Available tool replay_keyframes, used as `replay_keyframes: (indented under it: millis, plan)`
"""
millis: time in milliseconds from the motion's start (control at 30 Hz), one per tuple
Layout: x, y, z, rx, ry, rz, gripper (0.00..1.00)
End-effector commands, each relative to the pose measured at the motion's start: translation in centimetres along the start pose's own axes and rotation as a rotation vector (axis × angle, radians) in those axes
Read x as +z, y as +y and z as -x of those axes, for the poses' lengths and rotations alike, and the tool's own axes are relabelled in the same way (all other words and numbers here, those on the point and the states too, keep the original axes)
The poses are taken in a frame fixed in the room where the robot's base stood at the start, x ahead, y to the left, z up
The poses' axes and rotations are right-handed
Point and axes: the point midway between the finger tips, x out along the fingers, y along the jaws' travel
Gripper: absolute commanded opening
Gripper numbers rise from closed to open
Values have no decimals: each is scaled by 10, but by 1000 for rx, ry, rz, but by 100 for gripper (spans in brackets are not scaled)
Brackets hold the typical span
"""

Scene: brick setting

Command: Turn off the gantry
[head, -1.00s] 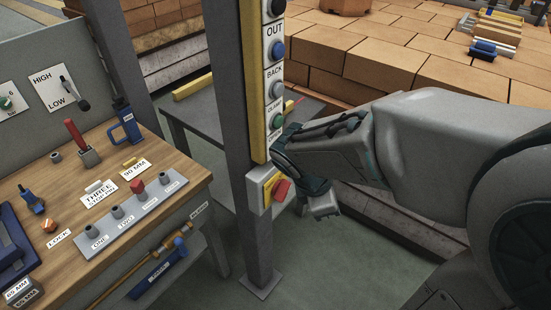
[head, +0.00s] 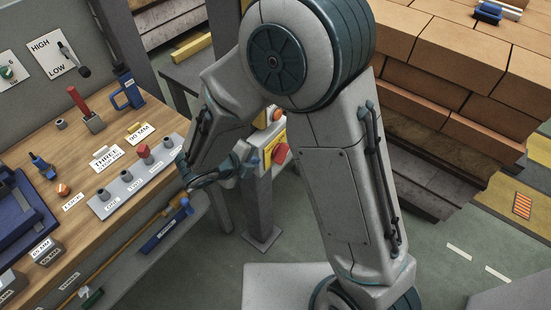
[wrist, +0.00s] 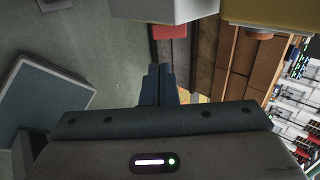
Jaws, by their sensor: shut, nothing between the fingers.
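The low yellow control box (head: 268,141) on the grey post carries a red switch (head: 281,154), with an orange button (head: 277,115) just above it. My gripper (head: 251,158) is shut and empty. In the head view it appears just left of the yellow box; I cannot tell whether it touches it. In the wrist view the shut fingers (wrist: 158,84) point toward a red part (wrist: 170,31) beside a grey block, with a yellow surface (wrist: 262,12) to the right. My arm hides the upper post and its labelled buttons.
The wooden workbench (head: 75,150) stands at left, holding a grey peg block (head: 130,187), a blue clamp (head: 22,220) and levers. Brick stacks (head: 455,60) rise at the right. Open green floor (head: 235,255) lies around the post's foot.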

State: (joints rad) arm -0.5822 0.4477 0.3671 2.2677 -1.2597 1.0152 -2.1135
Motion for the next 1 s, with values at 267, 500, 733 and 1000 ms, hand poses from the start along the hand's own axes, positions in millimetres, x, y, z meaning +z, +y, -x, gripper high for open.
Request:
replay_keyframes:
  millis: [267,500,733,1000]
  plan:
    - [-1,0,-17,1,5,-3,0]
    - [-2,0,-65,2,9,-4,0]
    - [-2,-1,-108,3,5,-3,0]
    - [-1,-1,-136,1,2,-6,0]
